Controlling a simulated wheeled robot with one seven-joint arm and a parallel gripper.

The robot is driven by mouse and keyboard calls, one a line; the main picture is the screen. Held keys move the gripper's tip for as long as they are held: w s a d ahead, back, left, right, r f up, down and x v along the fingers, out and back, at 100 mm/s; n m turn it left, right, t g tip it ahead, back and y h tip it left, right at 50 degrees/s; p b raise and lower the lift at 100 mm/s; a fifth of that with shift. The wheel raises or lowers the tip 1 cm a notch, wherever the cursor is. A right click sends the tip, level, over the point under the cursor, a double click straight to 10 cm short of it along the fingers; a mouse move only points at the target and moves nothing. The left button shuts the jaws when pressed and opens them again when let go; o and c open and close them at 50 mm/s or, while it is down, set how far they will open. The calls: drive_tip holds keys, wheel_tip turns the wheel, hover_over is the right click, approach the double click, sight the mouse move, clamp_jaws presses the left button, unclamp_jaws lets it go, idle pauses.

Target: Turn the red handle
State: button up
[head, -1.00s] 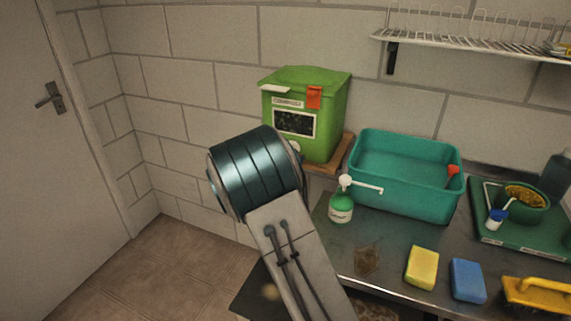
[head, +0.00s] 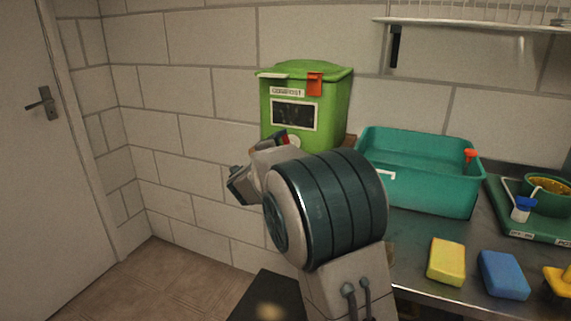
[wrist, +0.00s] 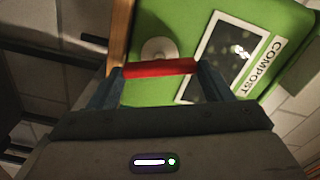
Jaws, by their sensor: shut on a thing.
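The green compost bin (head: 340,110) stands against the wall, with a dark window and a COMPOST label on its front. In the wrist view, the red handle (wrist: 160,68) is a short bar in front of the bin's green face (wrist: 190,25), beside a round white knob-like part (wrist: 160,50). My gripper (wrist: 160,76) is shut on the red handle, one finger at each end of the bar. In the head view, my gripper (head: 277,144) is at the bin's lower front, and my arm hides much of that area; only a small bit of red shows there.
An orange-red tab (head: 315,84) sits at the bin's upper front. A teal basin (head: 425,195) stands right of the bin on the metal counter (head: 415,245). A yellow sponge (head: 446,262) and a blue sponge (head: 503,275) lie in front. The floor at left is clear.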

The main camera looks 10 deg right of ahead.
drive_tip(key=shift+w+a+f+m+b, duration=0.1)
drive_tip(key=shift+f+m+b, duration=0.05)
drive_tip(key=shift+m+b, duration=5.3)
drive_tip(key=shift+w+a+f+m+b, duration=0.1)
drive_tip(key=shift+f+m+b, duration=0.05)
drive_tip(key=shift+m+b, duration=5.3)
drive_tip(key=shift+m+p, duration=0.4)
drive_tip(key=shift+m, duration=0.2)
drive_tip(key=shift+s, duration=0.1)
drive_tip(key=o, duration=1)
